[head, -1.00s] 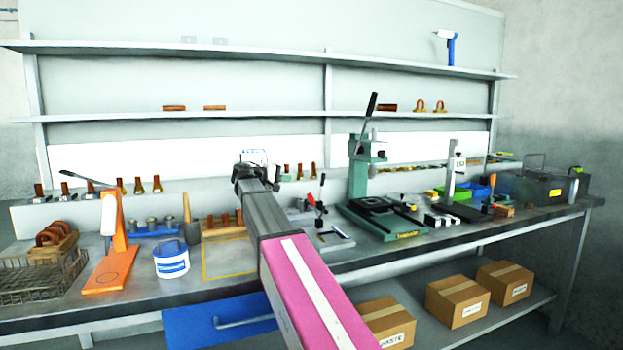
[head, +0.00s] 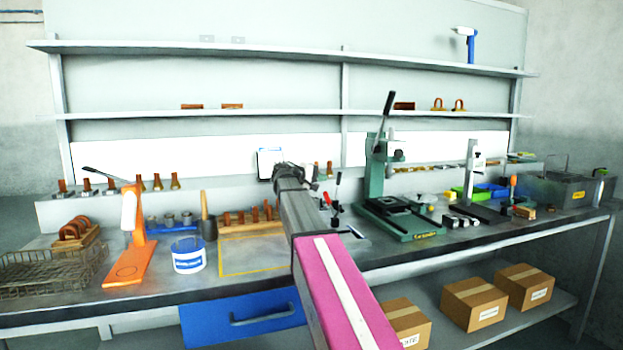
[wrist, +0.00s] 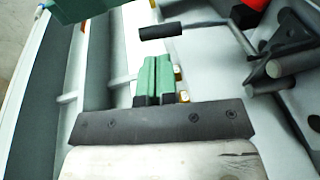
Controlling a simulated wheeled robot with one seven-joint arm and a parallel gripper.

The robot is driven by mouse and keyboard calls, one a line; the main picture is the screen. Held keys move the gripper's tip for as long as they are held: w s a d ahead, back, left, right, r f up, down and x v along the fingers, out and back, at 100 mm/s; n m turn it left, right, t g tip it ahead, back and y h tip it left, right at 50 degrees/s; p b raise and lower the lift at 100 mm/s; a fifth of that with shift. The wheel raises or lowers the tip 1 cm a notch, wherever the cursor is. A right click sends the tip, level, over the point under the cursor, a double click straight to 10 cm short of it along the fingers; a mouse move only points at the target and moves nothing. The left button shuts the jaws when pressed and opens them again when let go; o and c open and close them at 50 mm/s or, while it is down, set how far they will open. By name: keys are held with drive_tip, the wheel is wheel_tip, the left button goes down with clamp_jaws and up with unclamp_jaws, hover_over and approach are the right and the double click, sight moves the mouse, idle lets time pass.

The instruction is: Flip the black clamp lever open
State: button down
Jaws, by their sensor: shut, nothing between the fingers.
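The black clamp lever (wrist: 162,31) shows in the wrist view as a black grip on a thin metal rod, lying nearly flat above the fingertips in the picture. In the head view, my forearm and wrist hide part of the clamp area and the fingers.
A green arbor press (head: 385,190) stands to the right. A yellow-outlined bench area (head: 245,256) at left is clear.

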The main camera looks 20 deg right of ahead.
sight(338, 177)
drive_tip(key=shift+x, duration=2.6)
drive_tip(key=shift+d, duration=0.15)
drive_tip(key=shift+d+r+y, duration=0.2)
drive_tip(key=shift+d+y, duration=0.75)
drive_tip(key=shift+y, duration=0.25)
drive_tip(key=shift+w+d+f+m+g+y, duration=0.15)
drive_tip(key=shift+d+m+g+y, duration=0.15)
drive_tip(key=shift+d+y, duration=0.85)
drive_tip(key=shift+d+f+y, duration=0.55)
drive_tip(key=shift+d+y, duration=0.25)
drive_tip(key=shift+y, duration=0.2)
drive_tip(key=shift+d+f+y, duration=0.5)
drive_tip(key=shift+d+y, duration=0.3)
drive_tip(key=shift+y, duration=0.15)
drive_tip(key=shift+d, duration=0.1)
